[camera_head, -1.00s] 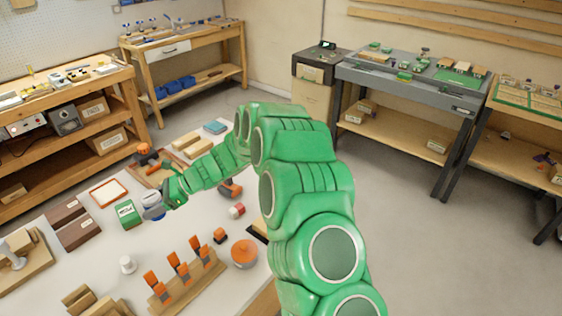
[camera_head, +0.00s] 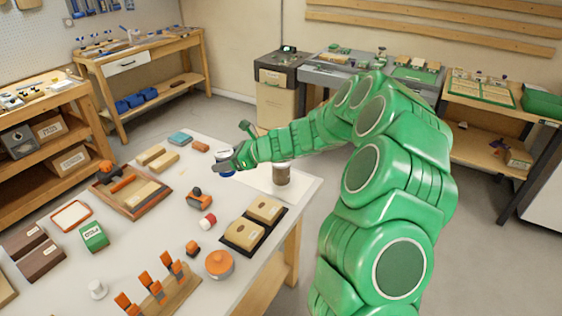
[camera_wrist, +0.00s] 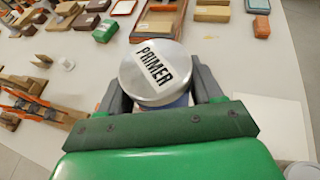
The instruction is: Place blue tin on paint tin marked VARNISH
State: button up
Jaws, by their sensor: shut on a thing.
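My gripper (camera_wrist: 162,85) is shut on a blue tin, with one finger on each side. The tin's silver lid (camera_wrist: 158,72) carries a label reading PRIMER, and a little blue side shows below it. In the head view the blue tin (camera_head: 226,170) is partly hidden by my gripper (camera_head: 232,164). A grey-brown paint tin (camera_head: 281,175) stands upright on a white sheet, to the right of the held tin and apart from it. No marking on it is readable here. A round tin edge (camera_wrist: 302,172) shows at the wrist view's lower right corner.
The white sheet (camera_head: 300,188) lies at the bench's right corner. An orange drill (camera_head: 200,200), a red-and-white roll (camera_head: 208,221), a black tray with tan blocks (camera_head: 235,235) and an orange-lidded pot (camera_head: 219,264) stand nearby. A wooden tray (camera_head: 105,187) lies to the left.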

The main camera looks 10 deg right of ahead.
jog(key=s+d+r+m+t+h, duration=0.1)
jog(key=d+r+m+t+h, duration=0.15)
jog(key=d, duration=0.75)
jog(key=s+d+r+m+t+h, duration=0.1)
jog(key=s+d+r+m+t, duration=0.15)
jog(key=d, duration=0.65)
jog(key=shift+g+y, duration=0.25)
jog(key=shift+g, duration=0.05)
jog(key=w+f, duration=0.2)
jog(key=w, duration=0.2)
jog(key=w+d+f, duration=0.1)
jog(key=w+f, duration=0.2)
jog(key=w, duration=0.2)
jog(key=w+f, duration=0.3)
jog(key=w, duration=0.2)
jog(key=shift+d+f, duration=0.15)
jog(key=shift+d, duration=0.05)
jog(key=shift+w+f, duration=0.3)
jog(key=shift+f, duration=1.65)
jog(key=shift+f, duration=0.1)
jog(key=o, duration=1.2)
jog(key=shift+o, duration=0.2)
